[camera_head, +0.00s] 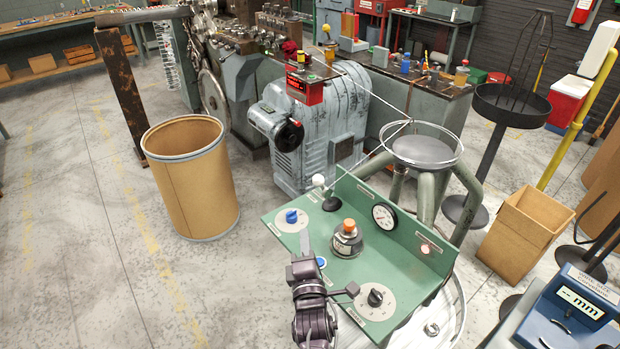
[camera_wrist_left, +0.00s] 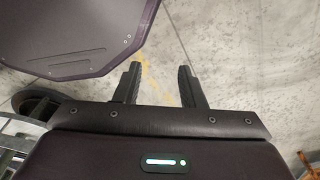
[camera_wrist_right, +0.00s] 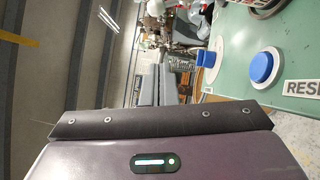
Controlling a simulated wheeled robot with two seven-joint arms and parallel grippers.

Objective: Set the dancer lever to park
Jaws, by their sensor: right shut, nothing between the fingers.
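A lever with a white ball knob (camera_head: 318,181) rises from a black boot (camera_head: 331,203) at the far left corner of the green control panel (camera_head: 345,272). I cannot read its label, so I cannot be sure that it is the dancer lever. My right gripper (camera_head: 304,242) is shut and empty over the panel's left edge, just in front of the blue selector knob (camera_head: 291,217). In the right wrist view the shut fingers (camera_wrist_right: 158,85) are left of that knob (camera_wrist_right: 205,59). My left gripper (camera_wrist_left: 160,85) is open and empty over the floor, outside the head view.
The panel also carries a blue button (camera_head: 321,261), an orange-topped knob (camera_head: 348,226), a gauge (camera_head: 383,216) and a black dial (camera_head: 375,297). A cardboard drum (camera_head: 190,180) stands left, an open box (camera_head: 525,232) right. The floor at left is clear.

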